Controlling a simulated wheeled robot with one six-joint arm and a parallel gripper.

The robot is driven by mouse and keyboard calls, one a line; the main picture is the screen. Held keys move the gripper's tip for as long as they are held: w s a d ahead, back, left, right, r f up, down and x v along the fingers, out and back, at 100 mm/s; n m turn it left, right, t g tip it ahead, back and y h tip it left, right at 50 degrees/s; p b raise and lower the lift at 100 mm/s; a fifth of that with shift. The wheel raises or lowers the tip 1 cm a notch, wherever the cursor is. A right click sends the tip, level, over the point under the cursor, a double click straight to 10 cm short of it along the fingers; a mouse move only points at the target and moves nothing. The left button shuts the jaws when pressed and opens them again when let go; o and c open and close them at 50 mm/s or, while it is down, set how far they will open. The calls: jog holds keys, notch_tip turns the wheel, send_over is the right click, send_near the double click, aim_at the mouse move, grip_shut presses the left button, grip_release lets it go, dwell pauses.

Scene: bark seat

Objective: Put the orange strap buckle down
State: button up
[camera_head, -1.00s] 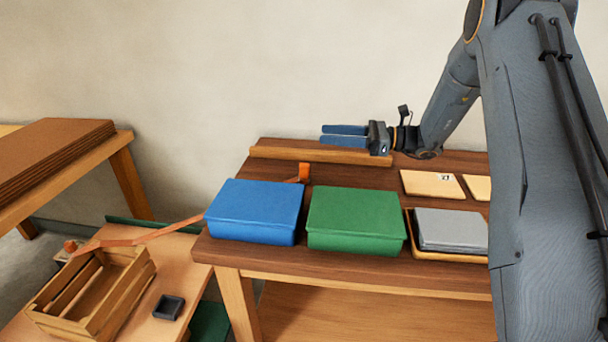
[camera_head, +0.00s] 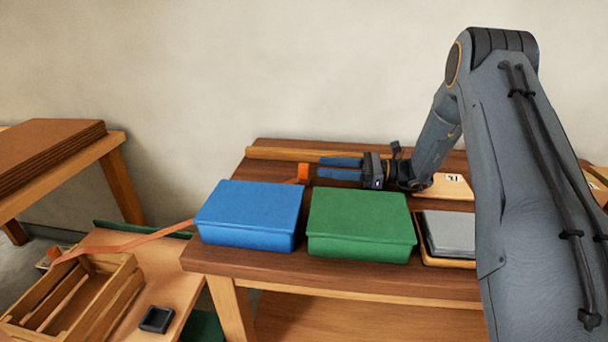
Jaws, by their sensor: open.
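An orange strap (camera_head: 140,243) runs from the wooden crate at the lower left up to the right and passes out of sight behind the blue box. An upright orange piece (camera_head: 303,174), which looks like its buckle, stands on the dark table behind the blue box, with its lower part hidden. Another orange end (camera_head: 55,253) lies at the crate's far left corner. My gripper (camera_head: 322,168) is open and empty, its two blue fingers pointing left. The fingertips are just right of the upright orange piece, with a small gap in the picture.
The blue box (camera_head: 250,212) and green box (camera_head: 360,222) stand at the table's front. A wooden rail (camera_head: 285,153) lies along the back. A grey stack (camera_head: 450,234) sits in a tray at right. The crate (camera_head: 112,300) and a small dark dish (camera_head: 157,319) are at lower left.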

aim_at(304, 165)
jog(key=shift+a+f, duration=0.25)
jog(key=shift+f, duration=0.05)
jog(key=shift+w+a+p, duration=0.2)
jog(key=shift+a+p, duration=0.1)
jog(key=shift+a, duration=0.85)
jog(key=shift+w+a+p, duration=0.25)
jog(key=shift+a+p, duration=0.05)
jog(key=shift+a, duration=0.85)
jog(key=shift+w+a+p, duration=0.2)
jog(key=shift+a+p, duration=0.1)
jog(key=shift+a, duration=0.85)
jog(key=shift+c, duration=0.2)
grip_shut()
